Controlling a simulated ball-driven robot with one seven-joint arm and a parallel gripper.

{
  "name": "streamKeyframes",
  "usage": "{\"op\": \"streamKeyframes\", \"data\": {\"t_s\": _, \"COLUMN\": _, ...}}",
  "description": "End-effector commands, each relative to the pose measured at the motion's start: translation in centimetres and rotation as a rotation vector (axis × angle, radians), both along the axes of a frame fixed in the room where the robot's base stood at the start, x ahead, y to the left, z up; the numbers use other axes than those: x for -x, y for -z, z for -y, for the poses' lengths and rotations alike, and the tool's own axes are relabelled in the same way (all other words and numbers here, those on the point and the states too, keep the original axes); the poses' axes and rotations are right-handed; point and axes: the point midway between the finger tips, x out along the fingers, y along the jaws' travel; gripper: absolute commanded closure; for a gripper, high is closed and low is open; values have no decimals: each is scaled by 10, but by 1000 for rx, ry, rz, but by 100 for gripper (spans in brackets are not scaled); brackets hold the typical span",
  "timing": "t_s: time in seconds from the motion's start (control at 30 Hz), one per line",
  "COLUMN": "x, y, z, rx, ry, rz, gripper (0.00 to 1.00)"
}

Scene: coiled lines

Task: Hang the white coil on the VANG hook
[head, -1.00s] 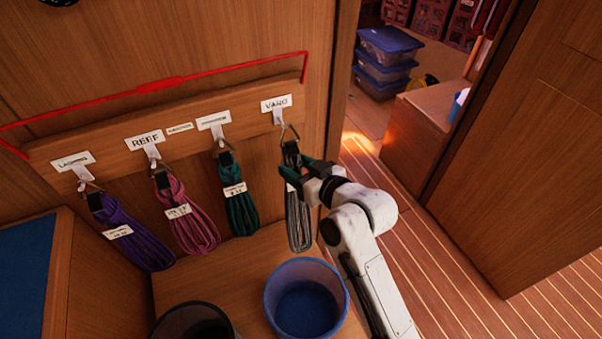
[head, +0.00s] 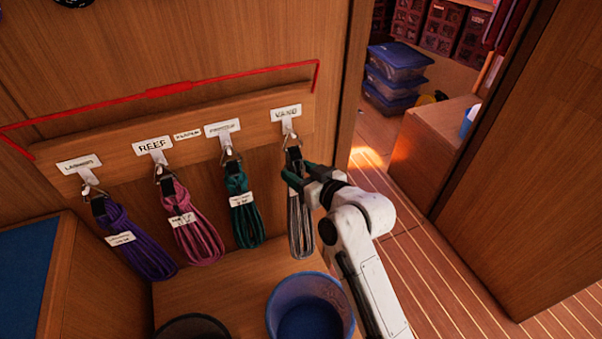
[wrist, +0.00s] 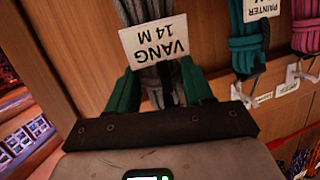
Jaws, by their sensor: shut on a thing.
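The white coil (head: 301,228), greyish here, hangs upright below the VANG label (head: 286,113), with a black strap and a metal ring (head: 292,141) at its top. The ring's top meets the lower end of the VANG hook (head: 288,126) in the head view; I cannot tell whether it is seated in the hook. My gripper (head: 296,177) is shut on the coil near its strap, coming from the right. In the wrist view its green fingers (wrist: 160,88) flank the strap, and the VANG 14 M tag (wrist: 155,42) shows upside down. The wrist view hides the VANG hook.
Purple (head: 130,240), pink (head: 192,228) and green (head: 243,207) coils hang on hooks to the left along the wooden rail (head: 200,143). A red line (head: 170,90) runs above the rail. A blue bucket (head: 310,306) stands below. The doorway and floor are at right.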

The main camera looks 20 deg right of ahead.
Motion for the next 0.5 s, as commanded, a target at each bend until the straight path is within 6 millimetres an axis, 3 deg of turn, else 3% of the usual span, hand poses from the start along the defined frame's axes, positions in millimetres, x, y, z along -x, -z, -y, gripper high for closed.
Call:
{"op": "streamKeyframes", "data": {"t_s": 0.47, "x": 0, "y": -2, "z": 0, "rx": 0, "ry": 0, "rz": 4, "gripper": 97}}
{"op": "streamKeyframes", "data": {"t_s": 0.5, "x": 0, "y": -2, "z": 0, "rx": 0, "ry": 0, "rz": 4, "gripper": 47}}
